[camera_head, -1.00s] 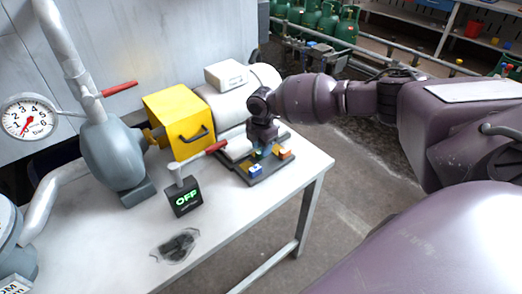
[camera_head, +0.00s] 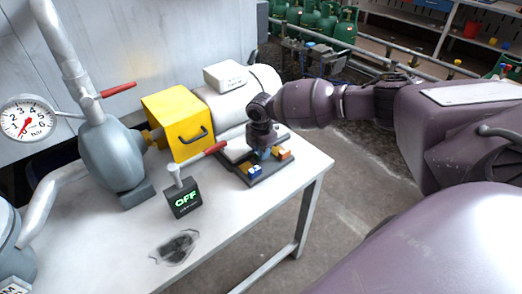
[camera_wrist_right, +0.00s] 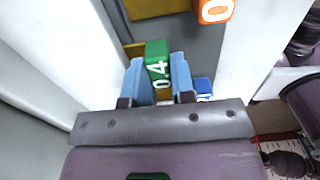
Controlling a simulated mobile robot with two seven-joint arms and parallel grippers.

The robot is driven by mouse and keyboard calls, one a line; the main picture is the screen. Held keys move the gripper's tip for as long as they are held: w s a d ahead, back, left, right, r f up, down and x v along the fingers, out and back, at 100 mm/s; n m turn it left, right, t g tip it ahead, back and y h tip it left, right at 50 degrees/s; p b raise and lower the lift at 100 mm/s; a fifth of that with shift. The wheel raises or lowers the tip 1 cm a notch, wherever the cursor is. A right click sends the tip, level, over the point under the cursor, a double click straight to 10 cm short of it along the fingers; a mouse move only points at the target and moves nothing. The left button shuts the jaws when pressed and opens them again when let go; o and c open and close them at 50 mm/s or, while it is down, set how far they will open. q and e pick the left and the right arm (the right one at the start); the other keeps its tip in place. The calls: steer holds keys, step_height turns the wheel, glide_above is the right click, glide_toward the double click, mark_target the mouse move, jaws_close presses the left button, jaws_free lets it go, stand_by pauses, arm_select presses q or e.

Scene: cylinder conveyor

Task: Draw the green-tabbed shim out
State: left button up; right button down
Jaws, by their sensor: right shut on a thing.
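The green-tabbed shim (camera_wrist_right: 157,52), its tab marked 0.4, shows in the right wrist view between the two pale blue fingers of my right gripper (camera_wrist_right: 158,66). The right gripper is shut on this tab. In the head view the right gripper (camera_head: 264,153) reaches down over the dark shim plate (camera_head: 270,171) beside the motor, and the green tab is hidden behind it. A blue tab (camera_head: 255,169) and an orange tab (camera_head: 284,153) stand on either side of the gripper. My left gripper is not in view.
A white motor (camera_head: 232,104) and a yellow coupling guard (camera_head: 180,122) stand behind the plate. The table's front right is bare.

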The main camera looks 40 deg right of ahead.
mark_target(271, 167)
steer(key=s+p, duration=0.2)
steer(key=s, duration=0.2)
steer(key=shift+d+r+p, duration=0.2)
steer(key=shift+r+p, duration=0.05)
steer(key=shift+p, duration=0.15)
steer(key=shift+s, duration=0.25)
steer(key=shift+s+f, duration=0.1)
steer(key=shift+f, duration=0.25)
steer(key=c, duration=1.3)
jaws_free()
steer(key=shift+c, duration=0.2)
steer(key=shift+o, duration=0.5)
steer(key=shift+s, duration=0.15)
steer(key=shift+r, duration=0.15)
